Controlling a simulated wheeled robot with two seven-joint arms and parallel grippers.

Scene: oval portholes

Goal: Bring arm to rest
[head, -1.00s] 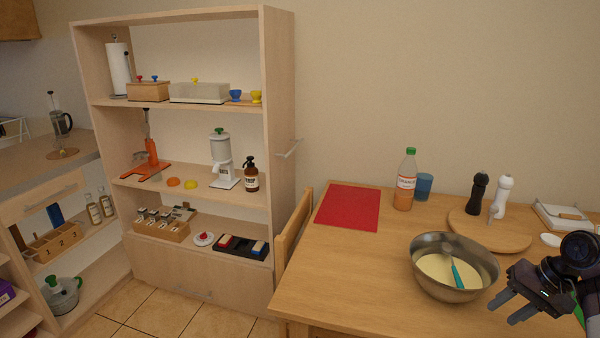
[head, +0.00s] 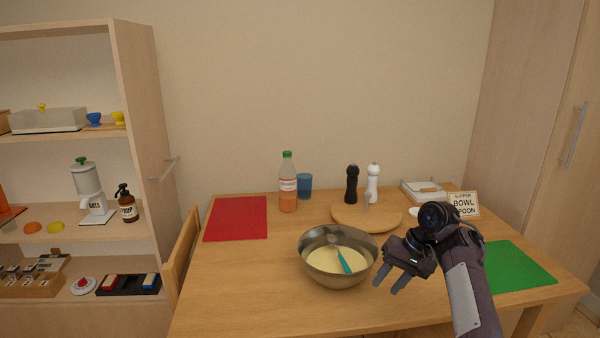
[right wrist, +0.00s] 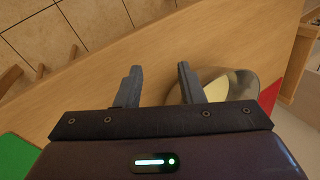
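My right gripper (head: 391,282) is over the table, just right of the metal bowl (head: 338,270). Its two fingers are apart with nothing between them, as the right wrist view (right wrist: 158,84) also shows. The bowl holds a pale yellow mix and a teal-handled utensil (head: 343,260). In the right wrist view the bowl (right wrist: 268,88) is partly hidden behind a finger. My left gripper is not in view.
The wooden table (head: 235,290) bears a red mat (head: 237,218), a green mat (head: 515,268), a bottle (head: 288,185), a blue cup (head: 304,186), a round board (head: 350,216) with two mills, and a sign (head: 464,204). A chair (head: 183,250) and shelf unit (head: 145,130) stand left.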

